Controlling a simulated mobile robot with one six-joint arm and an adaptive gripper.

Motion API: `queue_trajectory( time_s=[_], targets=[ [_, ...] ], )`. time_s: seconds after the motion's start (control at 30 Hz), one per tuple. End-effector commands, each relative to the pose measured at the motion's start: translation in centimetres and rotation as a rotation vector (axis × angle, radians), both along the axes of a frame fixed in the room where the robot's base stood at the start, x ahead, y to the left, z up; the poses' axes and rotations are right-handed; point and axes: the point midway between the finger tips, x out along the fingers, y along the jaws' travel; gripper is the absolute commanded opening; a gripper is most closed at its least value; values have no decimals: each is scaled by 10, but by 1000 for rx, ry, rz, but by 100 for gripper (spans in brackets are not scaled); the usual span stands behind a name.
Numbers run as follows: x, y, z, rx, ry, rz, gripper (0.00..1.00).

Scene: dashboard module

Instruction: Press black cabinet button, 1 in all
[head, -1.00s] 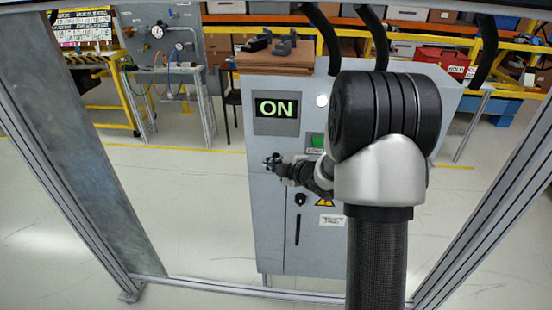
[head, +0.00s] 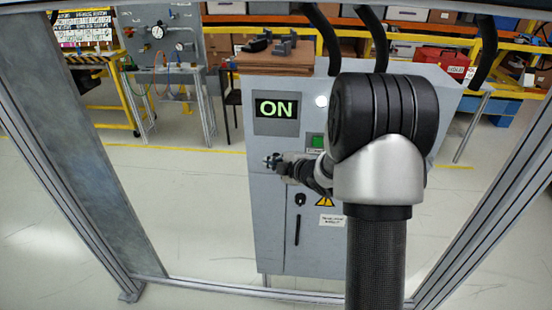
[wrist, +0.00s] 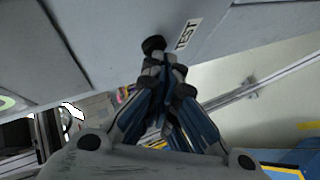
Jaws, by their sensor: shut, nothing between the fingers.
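The grey cabinet (head: 268,220) stands ahead, with a lit ON display (head: 276,108) on its front. In the wrist view a round black button (wrist: 153,44) sticks out of the grey panel, beside a white TEST label (wrist: 187,34). My gripper (wrist: 165,60) is shut and empty, with its fingertips right at the black button; I cannot tell whether they touch it. In the head view my gripper (head: 272,161) is in front of the cabinet's left side, below the display, and the black button is hidden there.
A green button (head: 317,141) and a white round lamp (head: 321,100) are right of the display. A black knob (head: 300,200) and dark handle (head: 297,230) sit below my gripper. Metal frame posts (head: 100,170) stand at both sides. The floor left of the cabinet is clear.

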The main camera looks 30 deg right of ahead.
Motion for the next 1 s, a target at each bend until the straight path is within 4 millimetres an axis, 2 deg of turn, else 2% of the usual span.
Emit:
queue_trajectory(
  time_s=[0.4, 0.73, 1.0],
  targets=[
    [0, -1, 0, 0, -1, -2, 0],
    [-12, 8, -1, 1, -1, -1, 0],
    [-13, 9, 0, 1, 0, 0, 0]
  ],
)
